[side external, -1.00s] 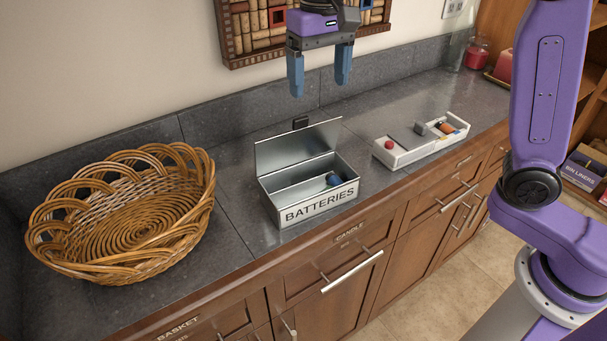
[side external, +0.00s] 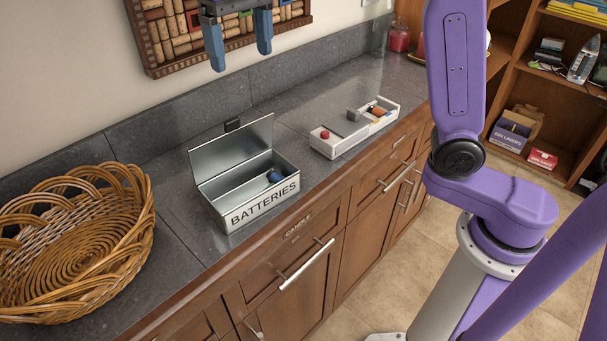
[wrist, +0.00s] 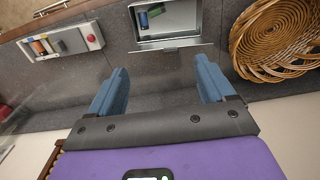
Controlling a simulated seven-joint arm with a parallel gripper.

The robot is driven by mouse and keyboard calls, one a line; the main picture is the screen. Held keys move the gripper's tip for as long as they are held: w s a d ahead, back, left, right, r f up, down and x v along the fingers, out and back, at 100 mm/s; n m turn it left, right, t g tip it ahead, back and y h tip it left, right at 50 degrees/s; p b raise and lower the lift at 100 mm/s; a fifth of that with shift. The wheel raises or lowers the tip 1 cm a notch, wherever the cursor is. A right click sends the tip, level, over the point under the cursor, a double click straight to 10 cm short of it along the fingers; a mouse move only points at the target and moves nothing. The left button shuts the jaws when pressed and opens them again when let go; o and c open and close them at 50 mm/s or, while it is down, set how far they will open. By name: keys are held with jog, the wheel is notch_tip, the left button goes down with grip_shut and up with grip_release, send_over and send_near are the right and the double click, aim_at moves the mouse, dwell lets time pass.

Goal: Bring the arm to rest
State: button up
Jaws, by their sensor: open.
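My gripper (side external: 240,52) is at the top of the side external view, above the back of the counter and in front of the cork board. Its two blue fingers are wide apart with nothing between them. In the wrist view my gripper (wrist: 162,84) also shows spread and empty over bare grey counter. The open metal box labelled BATTERIES (side external: 264,203) stands on the counter below it, lid raised at the back. A dark blue item (side external: 274,176) lies inside the box; the wrist view shows a blue battery (wrist: 155,11) and a green one (wrist: 143,19) there.
A wicker basket (side external: 75,240) is left of the box. A white divided tray (side external: 345,141) with a red button and small items is right of it. The cork board (side external: 160,62) hangs on the wall behind. Counter around the box is clear.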

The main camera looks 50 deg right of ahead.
jog(key=s+d+f+n, duration=0.4)
jog(key=s+f, duration=0.2)
jog(key=s, duration=0.3)
jog(key=s+d+f+n, duration=0.4)
jog(key=s+d+f, duration=0.1)
jog(key=s, duration=0.4)
jog(key=s+d+f+n, duration=0.5)
jog(key=s+f, duration=0.2)
jog(key=s, duration=0.2)
jog(key=shift+s+d, duration=0.15)
jog(key=shift+s, duration=0.1)
